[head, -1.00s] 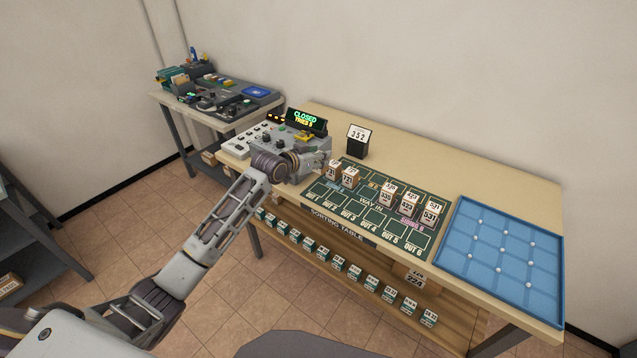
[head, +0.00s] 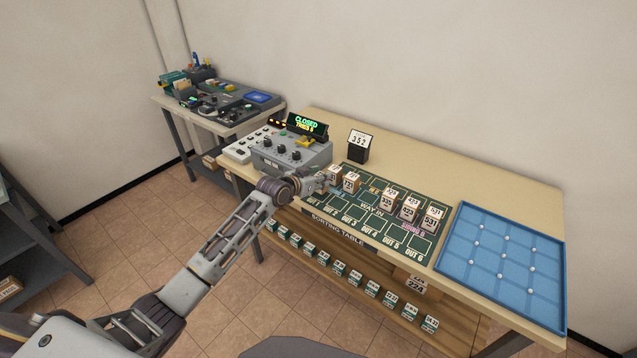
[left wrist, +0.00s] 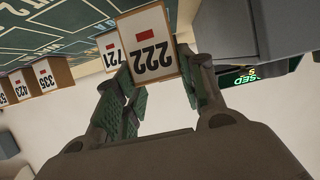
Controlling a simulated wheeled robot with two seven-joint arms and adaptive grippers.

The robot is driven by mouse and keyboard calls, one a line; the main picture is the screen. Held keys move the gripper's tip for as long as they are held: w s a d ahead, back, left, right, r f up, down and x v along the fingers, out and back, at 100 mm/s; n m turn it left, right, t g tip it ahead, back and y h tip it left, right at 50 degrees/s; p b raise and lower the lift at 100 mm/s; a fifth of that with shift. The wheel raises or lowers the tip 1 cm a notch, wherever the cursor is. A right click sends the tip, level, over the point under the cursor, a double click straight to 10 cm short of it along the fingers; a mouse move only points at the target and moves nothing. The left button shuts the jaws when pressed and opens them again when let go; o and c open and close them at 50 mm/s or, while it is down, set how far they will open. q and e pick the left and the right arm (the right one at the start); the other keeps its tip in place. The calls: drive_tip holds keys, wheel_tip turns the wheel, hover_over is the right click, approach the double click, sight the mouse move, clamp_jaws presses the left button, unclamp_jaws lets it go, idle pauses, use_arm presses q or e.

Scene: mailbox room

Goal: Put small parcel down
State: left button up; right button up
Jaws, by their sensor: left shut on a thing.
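My left gripper (head: 322,182) is at the left end of the green sorting mat (head: 398,238). It is shut on a small parcel (head: 334,175), the leftmost of a row. In the left wrist view this small parcel (left wrist: 150,45) is a white-faced box with a red mark and the number 222, upside down, between the two fingers (left wrist: 160,95). Whether its base touches the mat is hidden. A similar parcel, 721 (head: 351,182), stands just to its right; it also shows in the left wrist view (left wrist: 111,50). My right gripper is out of view.
A grey control box (head: 290,152) with a CLOSED display (head: 306,124) is behind my gripper. A black 352 card stand (head: 359,147) is at the back. A blue tray (head: 505,262) fills the table's right end.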

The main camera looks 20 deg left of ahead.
use_arm(q)
drive_tip(key=shift+f, duration=1.15)
drive_tip(key=shift+f, duration=0.1)
drive_tip(key=o, duration=1)
drive_tip(key=shift+o, duration=0.2)
drive_tip(key=v, duration=1.2)
